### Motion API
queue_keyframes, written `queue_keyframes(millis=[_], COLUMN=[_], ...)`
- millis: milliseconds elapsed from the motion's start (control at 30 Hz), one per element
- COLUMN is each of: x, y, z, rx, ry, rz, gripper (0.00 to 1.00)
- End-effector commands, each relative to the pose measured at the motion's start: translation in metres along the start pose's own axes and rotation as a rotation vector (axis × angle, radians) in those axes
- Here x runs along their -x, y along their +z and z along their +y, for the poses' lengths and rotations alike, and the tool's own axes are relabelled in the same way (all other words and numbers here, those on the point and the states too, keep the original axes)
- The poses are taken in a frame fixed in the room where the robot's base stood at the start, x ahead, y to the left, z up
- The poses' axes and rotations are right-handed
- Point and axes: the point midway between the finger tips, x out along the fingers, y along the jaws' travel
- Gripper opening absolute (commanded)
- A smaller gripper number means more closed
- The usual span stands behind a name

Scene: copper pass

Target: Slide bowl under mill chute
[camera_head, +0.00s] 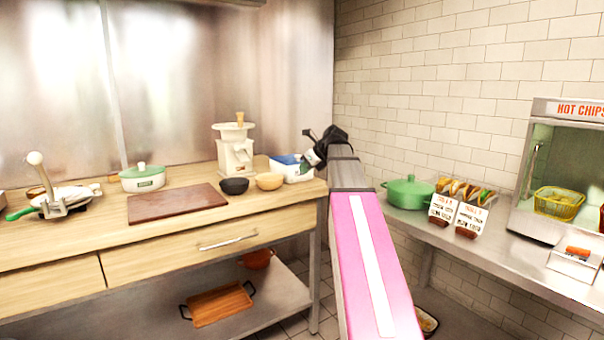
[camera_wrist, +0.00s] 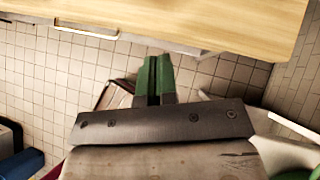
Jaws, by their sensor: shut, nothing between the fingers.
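The mill (camera_head: 234,150) is a cream-white machine with a wooden-topped hopper, standing upright at the back of the wooden counter. A black bowl (camera_head: 234,187) sits in front of the mill's base. A tan bowl (camera_head: 269,182) sits just right of the black one. I cannot tell which is the task's bowl, or exactly where the chute's outlet ends. My gripper (camera_head: 305,167) is right of both bowls, apart from them, near the counter's right end. In the wrist view its green fingers (camera_wrist: 154,72) are shut together and empty, with floor tiles behind them and the counter edge ahead.
A white container with blue contents (camera_head: 292,170) stands close to my gripper, partly behind it. A brown board (camera_head: 177,202) lies left of the bowls; a white pot with green lid (camera_head: 143,180) is behind it. A green pot (camera_head: 408,193) stands on the right-hand steel counter.

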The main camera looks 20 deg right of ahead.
Motion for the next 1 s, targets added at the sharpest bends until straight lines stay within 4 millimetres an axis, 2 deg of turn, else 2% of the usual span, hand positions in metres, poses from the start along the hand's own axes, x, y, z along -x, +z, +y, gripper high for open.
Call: queue_keyframes(millis=[500,700,1000], x=[-0.093,-0.111,-0.118], y=[0.0,0.021,0.029], z=[-0.001,-0.002,0.0], rx=[0.001,0.001,0.001], ry=[0.001,0.0,0.0], rz=[-0.001,-0.002,-0.002], gripper=[0.0,0.0,0.0])
